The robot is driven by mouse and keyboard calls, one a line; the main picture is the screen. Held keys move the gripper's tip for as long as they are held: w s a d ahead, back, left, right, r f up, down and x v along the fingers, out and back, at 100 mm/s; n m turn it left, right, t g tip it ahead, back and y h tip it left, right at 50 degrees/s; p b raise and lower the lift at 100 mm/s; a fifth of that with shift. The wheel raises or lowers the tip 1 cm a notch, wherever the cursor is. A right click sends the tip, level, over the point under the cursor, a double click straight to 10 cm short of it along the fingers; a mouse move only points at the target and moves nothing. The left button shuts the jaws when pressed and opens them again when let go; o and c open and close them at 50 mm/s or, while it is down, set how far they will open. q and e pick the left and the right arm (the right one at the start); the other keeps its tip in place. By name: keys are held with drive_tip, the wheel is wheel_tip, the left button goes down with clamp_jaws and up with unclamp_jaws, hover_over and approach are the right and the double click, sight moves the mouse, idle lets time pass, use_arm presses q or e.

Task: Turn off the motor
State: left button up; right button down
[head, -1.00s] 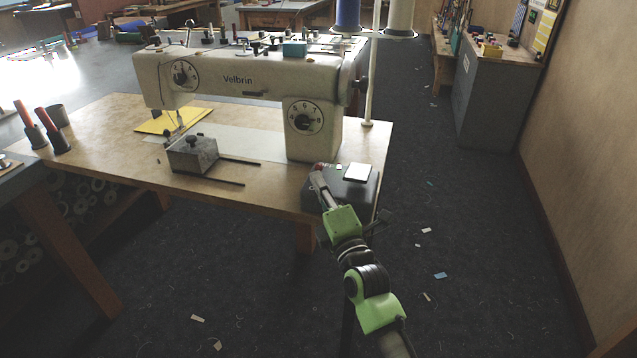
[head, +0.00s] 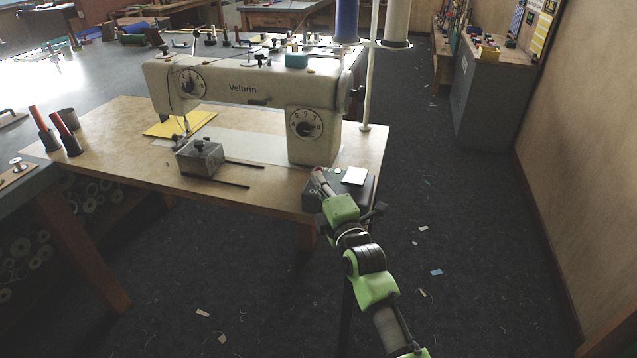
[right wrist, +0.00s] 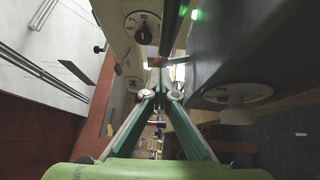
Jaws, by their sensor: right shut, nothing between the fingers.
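A dark control box (head: 364,192) sits at the front right corner of the sewing table, below the white sewing machine (head: 225,85). A small red spot, perhaps a button, shows at the fingertips. My right gripper (head: 319,177) is shut and empty, its tips at the box's left side. In the right wrist view the shut tips (right wrist: 158,64) lie beside the dark box (right wrist: 255,50), below the green light (right wrist: 195,14). Contact with the red part cannot be told. My left gripper is out of view.
A grey metal block (head: 199,158) with two dark rods lies on the wooden tabletop (head: 110,150). Yellow cloth (head: 180,124) is under the needle. A thread stand (head: 370,75) rises behind the box. The floor to the right is open, with scraps.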

sight(320, 167)
drive_tip(key=w+r+m+g+p, duration=0.1)
drive_tip(key=p, duration=0.3)
drive_tip(key=w+r+m+g+h+p, duration=0.1)
drive_tip(key=g+p, duration=0.1)
drive_tip(key=p, duration=0.3)
drive_tip(key=shift+d+r, duration=0.35)
drive_tip(key=shift+d, duration=0.05)
drive_tip(key=shift+w+d+m+g+p, duration=0.1)
drive_tip(key=shift+w+m+g+p, duration=0.25)
drive_tip(key=shift+m+g+p, duration=0.25)
drive_tip(key=shift+f+g, duration=0.3)
drive_tip(key=shift+f, duration=0.1)
drive_tip(key=shift+r, duration=0.2)
drive_tip(key=shift+r+p, duration=0.65)
drive_tip(key=shift+r, duration=0.1)
